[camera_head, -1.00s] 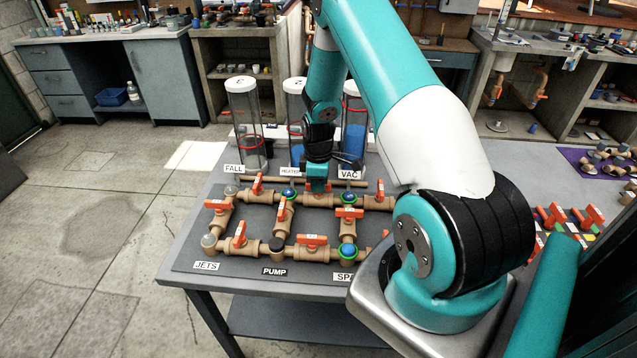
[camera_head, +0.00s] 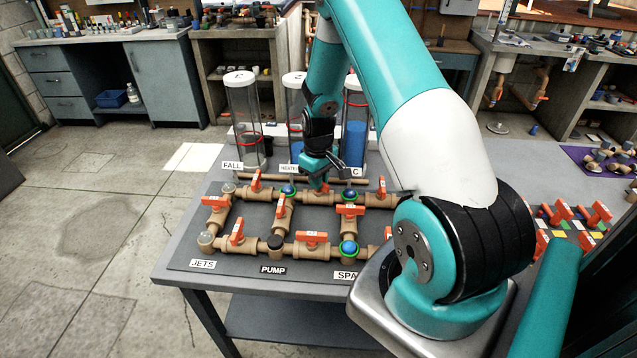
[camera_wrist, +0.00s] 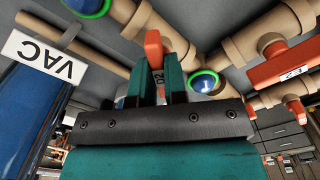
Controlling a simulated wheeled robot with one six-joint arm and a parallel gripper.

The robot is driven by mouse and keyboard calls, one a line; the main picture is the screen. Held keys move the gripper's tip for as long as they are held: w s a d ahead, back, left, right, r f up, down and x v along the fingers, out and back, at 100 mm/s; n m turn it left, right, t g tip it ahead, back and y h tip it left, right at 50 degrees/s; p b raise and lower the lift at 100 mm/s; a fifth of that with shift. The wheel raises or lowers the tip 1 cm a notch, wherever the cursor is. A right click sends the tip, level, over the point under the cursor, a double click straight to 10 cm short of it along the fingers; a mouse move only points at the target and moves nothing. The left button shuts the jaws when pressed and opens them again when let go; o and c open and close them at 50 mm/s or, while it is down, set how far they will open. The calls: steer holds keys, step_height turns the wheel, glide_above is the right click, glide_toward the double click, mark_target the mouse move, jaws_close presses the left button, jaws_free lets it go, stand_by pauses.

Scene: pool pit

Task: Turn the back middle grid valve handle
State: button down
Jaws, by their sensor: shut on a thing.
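The back middle valve handle is orange and shows in the wrist view (camera_wrist: 153,48), standing between the two teal fingers of my gripper (camera_wrist: 160,88). My gripper is shut on it. In the head view my gripper (camera_head: 318,180) reaches down to the back pipe row of the grid, and only a sliver of the handle shows beside it. The brown pipe grid (camera_head: 348,225) lies on a dark board. A label on the handle is partly covered by the fingers.
Other orange handles stand close by, at back left (camera_head: 256,182) and front middle (camera_head: 312,237). Clear cylinders stand just behind, including one with blue fill (camera_head: 355,143). A blue, green-ringed cap (camera_wrist: 203,82) is right beside the fingers. My arm hides the grid's right end.

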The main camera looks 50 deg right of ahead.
steer(key=m+b, duration=0.1)
steer(key=m, duration=0.4)
steer(key=shift+m, duration=0.3)
steer(key=m+b, duration=0.1)
steer(key=m, duration=0.3)
steer(key=shift+m, duration=0.4)
steer(key=c, duration=1.2)
jaws_free()
steer(key=shift+o, duration=0.2)
step_height(320, 180, up, 18)
steer(key=b, duration=0.3)
steer(key=shift+f, duration=0.25)
